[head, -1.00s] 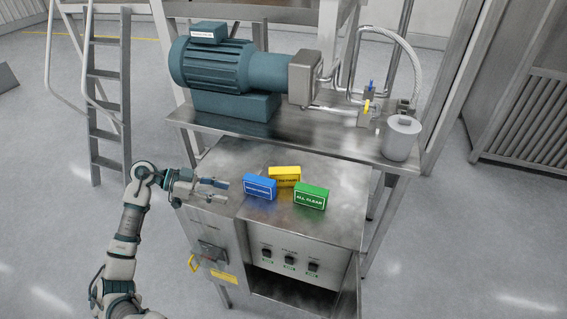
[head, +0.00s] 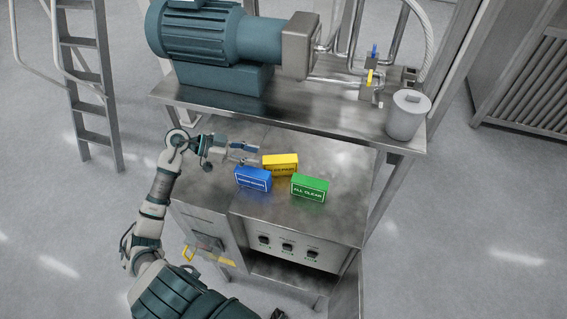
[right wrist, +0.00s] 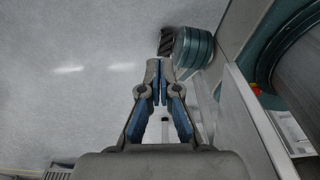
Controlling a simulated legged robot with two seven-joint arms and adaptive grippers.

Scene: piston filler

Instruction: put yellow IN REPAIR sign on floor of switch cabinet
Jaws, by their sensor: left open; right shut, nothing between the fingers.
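The yellow sign (head: 281,164) stands on the steel cabinet top (head: 345,168), behind the blue sign (head: 253,179) and the green ALL CLEAR sign (head: 310,188). Its lettering is partly hidden by the blue sign. My left gripper (head: 252,154) is open, its fingers pointing right, just left of the yellow sign and above the blue one. I cannot tell whether it touches either. The switch cabinet (head: 289,246) has a row of switches, and below them a dark open compartment (head: 285,279). My right gripper (right wrist: 158,82) is shut and empty in the right wrist view, over grey floor.
A teal motor (head: 205,45) and a lidded grey canister (head: 408,115) stand on the raised shelf (head: 300,105) behind the signs. A ladder (head: 88,85) stands at left. The cabinet top right of the signs is clear.

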